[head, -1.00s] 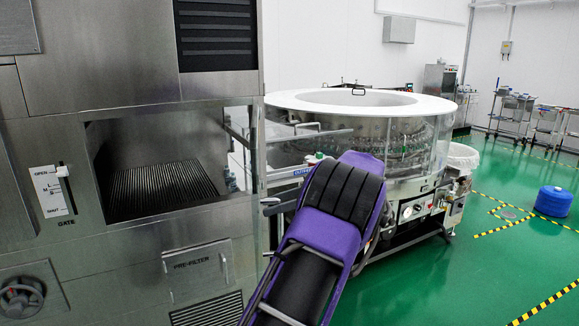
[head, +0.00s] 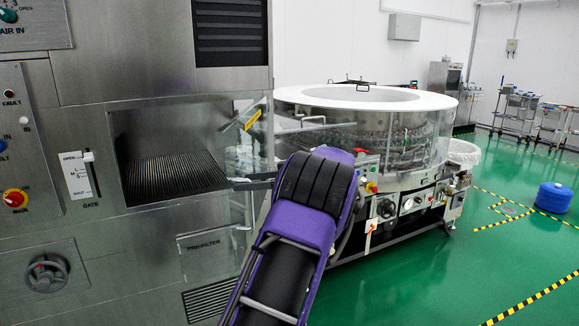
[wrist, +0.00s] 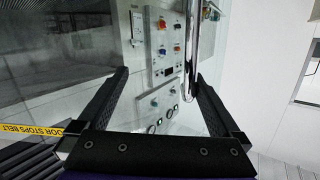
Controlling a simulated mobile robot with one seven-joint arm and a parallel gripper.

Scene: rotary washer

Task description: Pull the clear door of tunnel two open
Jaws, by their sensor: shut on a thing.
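The clear door (head: 247,150) shows as a see-through panel at the right of the tunnel opening (head: 172,150) in the head view. It stands out from the steel front, and a yellow label (head: 253,118) is near its top. In the wrist view a yellow strip (wrist: 30,130) reads "DOOR STOPS BELT". My gripper (wrist: 163,77) is shut on the door's upright metal bar (wrist: 192,60), which shows beside the right finger. The exact contact is hard to see. No tunnel number is readable.
The round washer (head: 370,115) with a white rim stands close to the right of my arm. The steel front carries a gate lever (head: 88,172), a handwheel (head: 47,275) and a red knob (head: 15,198).

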